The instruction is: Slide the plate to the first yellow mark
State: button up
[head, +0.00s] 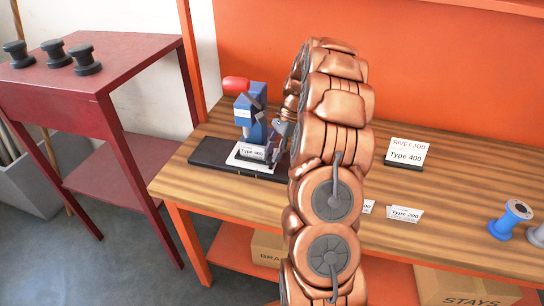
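A blue press with a red knob (249,112) stands at the left end of the wooden workbench. A dark flat base (210,153) lies at its foot. A white plate (240,163) lies on this base, in front of the press, with a "Type 400" tag (252,152) standing over it. My gripper (272,150) is just right of the tag, close to the plate. My copper-coloured arm hides part of it, so I cannot tell whether it touches anything or how far its fingers are apart. I see no yellow mark.
A "RIVET JOB Type 400" sign (406,154) stands right of my arm. Small tags (405,214) and a blue flanged part (510,220) lie on the bench (455,200). A red side table (80,85) with black knobs stands left. Boxes sit on the shelf below.

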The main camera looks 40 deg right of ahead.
jog(key=v, duration=0.9)
jog(key=shift+r, duration=0.25)
